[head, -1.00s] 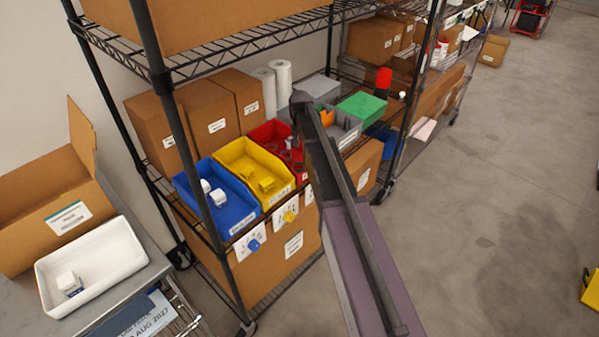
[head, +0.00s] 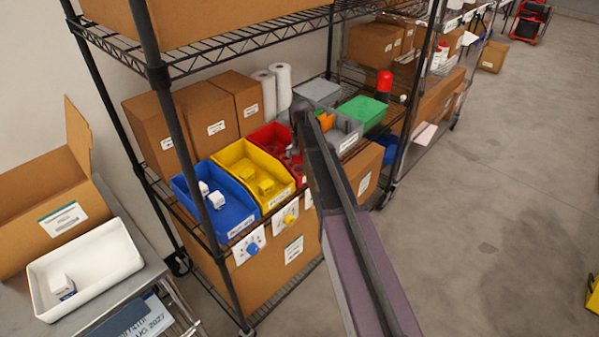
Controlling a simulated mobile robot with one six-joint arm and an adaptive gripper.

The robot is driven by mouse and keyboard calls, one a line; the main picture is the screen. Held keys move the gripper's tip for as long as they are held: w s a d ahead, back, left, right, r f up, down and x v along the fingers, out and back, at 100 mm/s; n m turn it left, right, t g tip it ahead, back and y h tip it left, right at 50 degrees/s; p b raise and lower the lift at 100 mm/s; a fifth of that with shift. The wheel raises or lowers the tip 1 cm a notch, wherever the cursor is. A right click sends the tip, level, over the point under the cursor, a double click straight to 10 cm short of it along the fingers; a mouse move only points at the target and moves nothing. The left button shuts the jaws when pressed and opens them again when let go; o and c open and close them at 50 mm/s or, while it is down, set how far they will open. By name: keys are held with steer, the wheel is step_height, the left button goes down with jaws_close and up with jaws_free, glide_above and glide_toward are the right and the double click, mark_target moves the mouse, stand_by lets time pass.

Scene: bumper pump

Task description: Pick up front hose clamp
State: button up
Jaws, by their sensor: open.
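My dark arm rises from the bottom of the head view and crosses in front of the shelf. Its far end is beside the red bin (head: 265,140), and I cannot make out my gripper's fingers there. The red bin holds small dark red, ring-like pieces, partly hidden by my arm. They may be the hose clamps, but they are too small to tell, and I cannot tell which is the front one.
A yellow bin (head: 238,158) and a blue bin (head: 232,208) with white parts stand left of the red one. A grey bin (head: 346,134) and a green bin (head: 364,108) are to its right. A black post (head: 172,130) stands in front. A white tray (head: 118,262) is at lower left.

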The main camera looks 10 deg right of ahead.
mark_target(300, 167)
steer(key=shift+s+f+b, duration=0.2)
steer(key=shift+f+b, duration=1.75)
steer(key=shift+f, duration=0.2)
steer(key=c, duration=0.8)
